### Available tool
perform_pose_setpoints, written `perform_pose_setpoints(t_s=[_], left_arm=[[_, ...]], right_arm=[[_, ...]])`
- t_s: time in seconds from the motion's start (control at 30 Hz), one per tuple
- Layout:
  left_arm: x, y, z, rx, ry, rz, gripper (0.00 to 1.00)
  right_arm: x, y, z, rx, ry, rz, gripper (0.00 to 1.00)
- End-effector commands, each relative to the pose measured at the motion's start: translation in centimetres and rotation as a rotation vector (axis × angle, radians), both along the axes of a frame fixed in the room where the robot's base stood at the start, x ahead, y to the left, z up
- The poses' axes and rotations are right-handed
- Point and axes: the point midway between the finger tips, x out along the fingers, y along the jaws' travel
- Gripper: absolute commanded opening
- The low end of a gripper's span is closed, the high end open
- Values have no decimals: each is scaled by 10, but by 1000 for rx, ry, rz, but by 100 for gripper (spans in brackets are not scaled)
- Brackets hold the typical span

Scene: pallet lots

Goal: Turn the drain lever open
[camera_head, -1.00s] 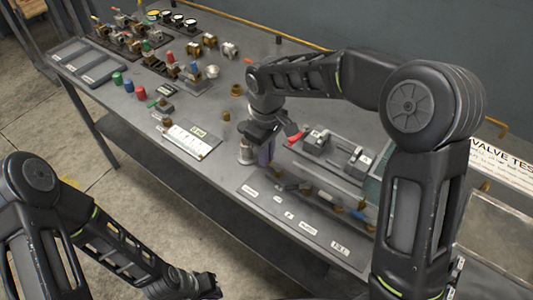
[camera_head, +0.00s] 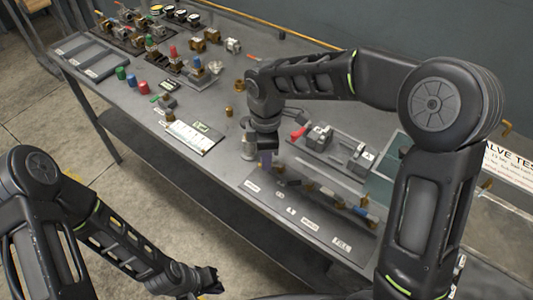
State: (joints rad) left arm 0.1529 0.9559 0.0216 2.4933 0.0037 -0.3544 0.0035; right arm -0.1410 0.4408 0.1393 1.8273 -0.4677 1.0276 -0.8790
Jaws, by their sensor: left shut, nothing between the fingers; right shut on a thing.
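My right gripper (camera_head: 264,152) points down at the left end of the valve test rig. The rig's sloping front panel (camera_head: 318,228) carries several white labels, too small to read surely. A blue lever (camera_head: 363,211) sits near the panel's right end. My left gripper (camera_head: 213,286) is shut and empty, low in front of the bench, away from the rig.
A red-handled valve (camera_head: 299,133) stands behind the rig's left end. A grey metal cylinder (camera_head: 247,138) is close left of my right gripper. A white card (camera_head: 194,137) lies further left. Caps, valves and trays fill the bench's far left. The floor in front is clear.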

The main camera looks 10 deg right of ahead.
Motion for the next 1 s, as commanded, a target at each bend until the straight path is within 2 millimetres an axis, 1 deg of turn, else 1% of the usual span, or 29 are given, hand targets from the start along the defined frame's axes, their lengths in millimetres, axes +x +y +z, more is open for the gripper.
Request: perform_pose_setpoints(t_s=[0.5, 0.7, 1.0], left_arm=[[-1, 1, 10, 3, 4, 1, 0], [-2, 1, 16, 4, 7, 2, 0], [-3, 1, 21, 7, 9, 2, 0]], right_arm=[[-18, -2, 2, 1, -1, 488, 0], [-24, -5, 2, 0, -1, 657, 0], [-29, -8, 1, 0, -1, 815, 0]])
